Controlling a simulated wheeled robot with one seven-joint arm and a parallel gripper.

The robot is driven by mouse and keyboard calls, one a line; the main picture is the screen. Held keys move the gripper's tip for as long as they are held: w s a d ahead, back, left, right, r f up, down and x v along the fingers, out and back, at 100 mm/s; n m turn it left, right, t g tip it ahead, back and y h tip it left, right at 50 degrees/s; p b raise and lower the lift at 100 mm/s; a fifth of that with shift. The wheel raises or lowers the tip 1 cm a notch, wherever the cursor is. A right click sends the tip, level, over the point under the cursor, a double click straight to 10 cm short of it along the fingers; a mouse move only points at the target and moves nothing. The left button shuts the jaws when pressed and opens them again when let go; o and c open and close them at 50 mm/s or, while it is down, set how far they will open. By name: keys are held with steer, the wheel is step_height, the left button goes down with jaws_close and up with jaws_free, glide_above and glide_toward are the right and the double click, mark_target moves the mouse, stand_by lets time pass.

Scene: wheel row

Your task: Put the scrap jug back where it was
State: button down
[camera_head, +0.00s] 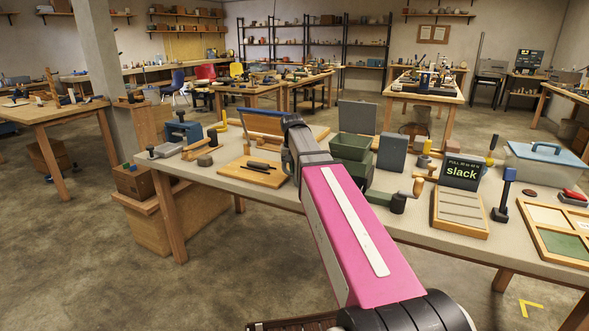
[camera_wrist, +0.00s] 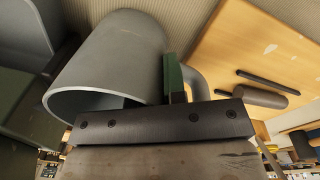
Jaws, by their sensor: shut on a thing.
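The scrap jug (camera_wrist: 112,62) is a plain grey cylinder with a curved grey handle (camera_wrist: 194,80), seen in the wrist view with its open rim toward the camera. My gripper (camera_wrist: 177,78) is shut at the handle side of the jug. One green finger shows between the jug's body and the handle; the other finger is hidden. I cannot tell whether the jug's base touches the bench. In the head view my pink arm reaches over the workbench (camera_head: 415,211) and hides the jug and the gripper.
Green bins (camera_head: 350,148) and a dark grey box (camera_head: 392,152) stand close right of my arm. A wooden board (camera_head: 250,172) with dark tools lies to the left. A slack sign (camera_head: 461,172), a wooden tray (camera_head: 461,211) and a blue-lidded box (camera_head: 545,165) stand farther right.

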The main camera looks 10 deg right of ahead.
steer(key=shift+f, duration=0.2)
steer(key=c, duration=1.2)
jaws_free()
steer(key=shift+r, duration=0.15)
steer(key=r, duration=1.2)
steer(key=shift+a, duration=0.35)
steer(key=shift+s, duration=0.1)
